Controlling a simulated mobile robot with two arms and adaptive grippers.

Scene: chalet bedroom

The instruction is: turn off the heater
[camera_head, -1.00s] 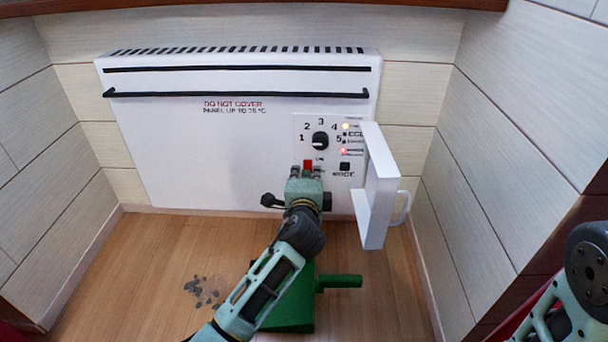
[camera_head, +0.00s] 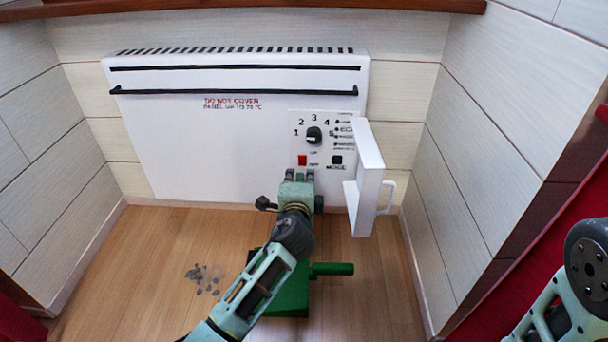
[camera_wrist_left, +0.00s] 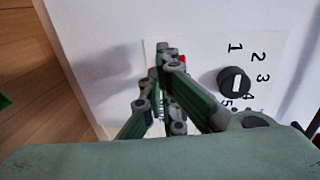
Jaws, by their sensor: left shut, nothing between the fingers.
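The white heater (camera_head: 230,145) hangs on the far wall, with red and black lettering. Its control panel has a black dial (camera_head: 314,135) with numbers around it, a red switch (camera_head: 302,160) and a black square button (camera_head: 337,160). The panel's indicator lights look dark. A white cover (camera_head: 370,175) stands swung open at the panel's right. My left gripper (camera_head: 299,176) is shut and empty, just below the red switch. In the left wrist view, the fingers (camera_wrist_left: 170,65) partly hide the red switch (camera_wrist_left: 182,60), and the dial (camera_wrist_left: 234,82) is clear. My right gripper is out of view.
A green object (camera_head: 330,269) with a projecting bar stands on the wooden floor beneath my left arm. Small grey pieces (camera_head: 203,279) lie on the floor at left. A wooden shelf edge (camera_head: 250,6) runs above the heater. Plank walls close in both sides.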

